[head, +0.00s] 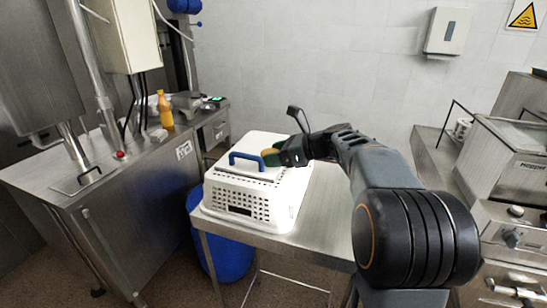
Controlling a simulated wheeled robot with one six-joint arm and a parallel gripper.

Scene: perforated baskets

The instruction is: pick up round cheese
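A small tan-yellow rounded piece (270,157), which may be the round cheese, shows at the tip of my gripper (277,153). A dark green part sits right beside it. My gripper is over the right side of a white perforated basket (235,208) with a blue handle (247,159). The fingers are small and partly hidden by my wrist. I cannot tell whether they are open or shut, or whether they touch the tan piece.
The basket stands on a steel table (318,215), whose right part is bare. A blue drum (230,256) is below the table. A steel counter (130,178) with an orange bottle (165,109) is at left. Steel machines (505,155) stand at right.

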